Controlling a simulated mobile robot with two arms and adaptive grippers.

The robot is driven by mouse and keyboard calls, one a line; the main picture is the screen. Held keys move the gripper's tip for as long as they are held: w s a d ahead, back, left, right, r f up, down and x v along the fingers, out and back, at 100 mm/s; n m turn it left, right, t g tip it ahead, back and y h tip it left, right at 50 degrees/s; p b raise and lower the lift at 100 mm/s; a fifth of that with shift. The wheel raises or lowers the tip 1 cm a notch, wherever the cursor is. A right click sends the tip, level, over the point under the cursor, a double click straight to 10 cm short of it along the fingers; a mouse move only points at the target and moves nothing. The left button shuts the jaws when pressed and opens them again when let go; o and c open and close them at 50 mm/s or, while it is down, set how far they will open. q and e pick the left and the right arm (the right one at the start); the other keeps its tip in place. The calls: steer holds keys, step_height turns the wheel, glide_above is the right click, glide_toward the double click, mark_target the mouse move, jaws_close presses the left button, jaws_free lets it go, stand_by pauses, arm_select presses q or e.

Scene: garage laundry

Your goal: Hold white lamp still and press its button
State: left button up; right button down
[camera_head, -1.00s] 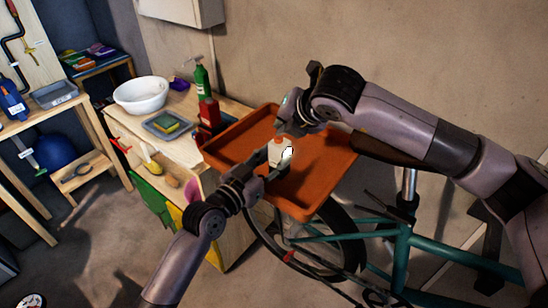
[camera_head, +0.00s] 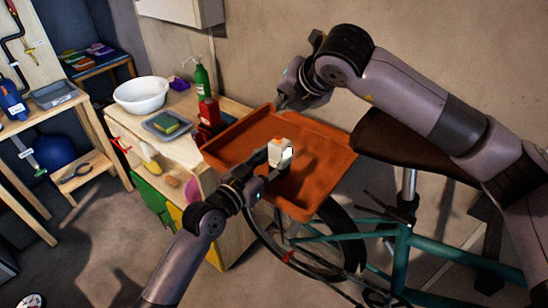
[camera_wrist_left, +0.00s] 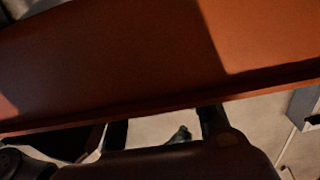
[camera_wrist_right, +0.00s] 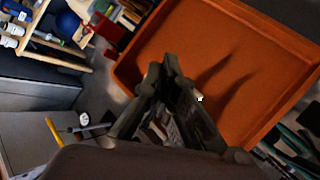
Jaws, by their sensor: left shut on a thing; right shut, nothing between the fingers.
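The white lamp (camera_head: 281,153) is a small pale block with an orange spot on top, seen in the head view over the orange tray. Its right side looks bright. My left gripper (camera_head: 272,163) is shut on the lamp from the lower left. In the left wrist view its fingers (camera_wrist_left: 163,130) show, but the lamp cannot be made out. My right gripper (camera_head: 282,104) is shut and empty, apart from the lamp, near the tray's back edge. In the right wrist view its closed fingers (camera_wrist_right: 163,80) hide most of what lies behind; the lamp is not clear there.
The orange tray (camera_head: 325,136) sits over the teal bicycle (camera_head: 440,251). A wooden bench at left holds a white bowl (camera_head: 141,94), a grey tray with a sponge (camera_head: 167,124), a green bottle (camera_head: 202,80) and a red container (camera_head: 209,113). The wall stands close behind.

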steer(key=shift+r, duration=0.65)
arm_select(q)
steer(key=o, duration=1.3)
steer(key=v, duration=1.2)
